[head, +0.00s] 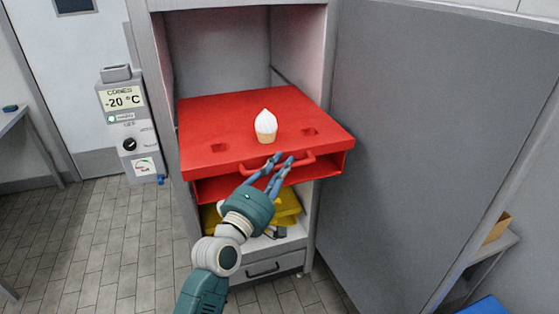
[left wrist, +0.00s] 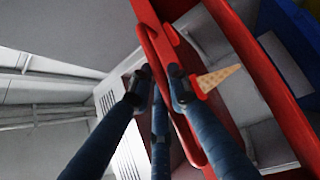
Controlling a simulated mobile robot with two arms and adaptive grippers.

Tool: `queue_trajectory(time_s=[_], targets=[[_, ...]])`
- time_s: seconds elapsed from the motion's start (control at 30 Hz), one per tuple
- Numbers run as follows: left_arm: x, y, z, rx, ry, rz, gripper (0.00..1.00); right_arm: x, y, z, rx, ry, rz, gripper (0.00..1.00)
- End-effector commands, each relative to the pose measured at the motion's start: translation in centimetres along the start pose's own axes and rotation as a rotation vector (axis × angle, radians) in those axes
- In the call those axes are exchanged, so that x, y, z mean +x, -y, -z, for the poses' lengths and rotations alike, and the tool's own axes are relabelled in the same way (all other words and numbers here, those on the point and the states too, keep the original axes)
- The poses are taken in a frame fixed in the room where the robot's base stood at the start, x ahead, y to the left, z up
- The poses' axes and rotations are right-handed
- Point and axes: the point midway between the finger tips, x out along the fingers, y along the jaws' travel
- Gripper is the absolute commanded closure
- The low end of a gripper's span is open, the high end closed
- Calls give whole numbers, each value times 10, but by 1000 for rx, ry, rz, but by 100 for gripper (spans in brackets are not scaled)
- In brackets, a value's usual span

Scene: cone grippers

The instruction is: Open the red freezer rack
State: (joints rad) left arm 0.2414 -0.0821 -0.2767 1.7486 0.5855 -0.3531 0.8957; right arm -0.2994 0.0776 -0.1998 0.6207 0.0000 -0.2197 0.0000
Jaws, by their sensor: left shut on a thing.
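The red freezer rack (head: 215,125) is a flat red box on a shelf level of the tall grey freezer. Its front juts out past the cabinet's front edge. Its red handle (head: 306,160) is a bar along the front face. My left gripper (head: 281,160) is shut on this handle, and its blue fingers straddle the bar. In the left wrist view the handle (left wrist: 158,50) runs between the fingers (left wrist: 157,80). A white-topped ice cream cone (head: 265,126) stands upright in the rack's top; its wafer tip (left wrist: 219,77) shows below in the wrist view. My right gripper is not in view.
The freezer's big grey door (head: 425,130) stands open at the right. Yellow things (head: 286,208) lie on the shelf below the rack. A grey drawer (head: 268,268) is underneath. A control box (head: 128,125) reading -20 °C is at the left. The tiled floor at left is clear.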

Motion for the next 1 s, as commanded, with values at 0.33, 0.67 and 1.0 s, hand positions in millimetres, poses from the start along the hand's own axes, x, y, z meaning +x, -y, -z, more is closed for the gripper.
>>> queue_trajectory(time_s=[0.33, 0.67, 1.0], targets=[[-1, 2, -1, 5, 0, 4, 100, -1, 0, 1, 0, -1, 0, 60], [-1, 1, -1, 3, 0, 2, 63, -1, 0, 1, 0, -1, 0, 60], [-13, 1, -1, 1, -1, 2, 63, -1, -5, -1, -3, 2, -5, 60]])
